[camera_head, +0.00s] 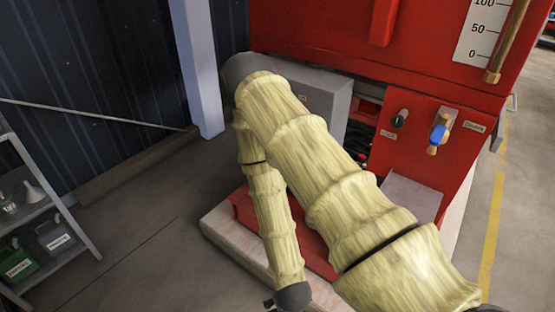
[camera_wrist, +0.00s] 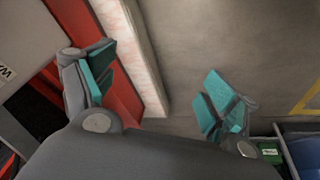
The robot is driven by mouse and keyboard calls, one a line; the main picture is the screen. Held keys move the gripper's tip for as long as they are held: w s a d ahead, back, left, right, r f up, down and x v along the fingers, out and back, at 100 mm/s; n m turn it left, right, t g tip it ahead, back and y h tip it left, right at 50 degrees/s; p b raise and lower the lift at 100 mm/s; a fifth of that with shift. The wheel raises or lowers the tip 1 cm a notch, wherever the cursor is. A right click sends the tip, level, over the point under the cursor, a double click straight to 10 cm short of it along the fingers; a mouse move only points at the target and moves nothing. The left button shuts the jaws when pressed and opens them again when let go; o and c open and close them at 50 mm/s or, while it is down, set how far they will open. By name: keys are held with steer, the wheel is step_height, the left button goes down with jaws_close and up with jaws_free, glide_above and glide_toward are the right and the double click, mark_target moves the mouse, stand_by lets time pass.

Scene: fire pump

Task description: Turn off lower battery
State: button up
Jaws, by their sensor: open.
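My gripper (camera_wrist: 160,88) is open and empty in the wrist view, its teal-padded fingers wide apart above the floor beside the red machine base. In the head view my arm bends down in front of the red fire pump (camera_head: 330,28), and the gripper itself is hardly visible at the bottom edge. No battery switch can be made out for certain. My arm hides much of the machine's lower part.
A grey box (camera_head: 325,95) stands behind my arm. The pump rests on a pale plinth (camera_head: 222,232), also in the wrist view (camera_wrist: 130,50). A shelf with canisters (camera_head: 55,238) is at the left. Floor between shelf and plinth is clear.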

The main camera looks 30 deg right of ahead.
steer(key=w+d+r+m+t+h+b, duration=0.1)
steer(key=w+d+r+t+h, duration=0.1)
steer(key=w+r, duration=0.35)
steer(key=w+d+r+m+t+h+b, duration=0.1)
steer(key=w+d+r+t+h+b, duration=0.15)
steer(key=w, duration=0.65)
steer(key=w+d+r+m+t+h+b, duration=0.1)
steer(key=w+r+h, duration=0.15)
steer(key=w, duration=0.45)
steer(key=w+d+r+m+g+h+b, duration=0.1)
steer(key=w+d+r+m+h+b, duration=0.2)
steer(key=r, duration=0.6)
steer(key=w+d+r+m+g+h, duration=0.1)
steer(key=d+r+m+h, duration=0.15)
steer(key=r+h, duration=0.45)
steer(key=shift+m+y, duration=0.25)
steer(key=shift+y, duration=0.65)
steer(key=x, duration=0.3)
steer(key=r+x, duration=0.1)
steer(key=x, duration=0.5)
steer(key=shift+r, duration=0.4)
steer(key=shift+a, duration=0.1)
steer(key=c, duration=1)
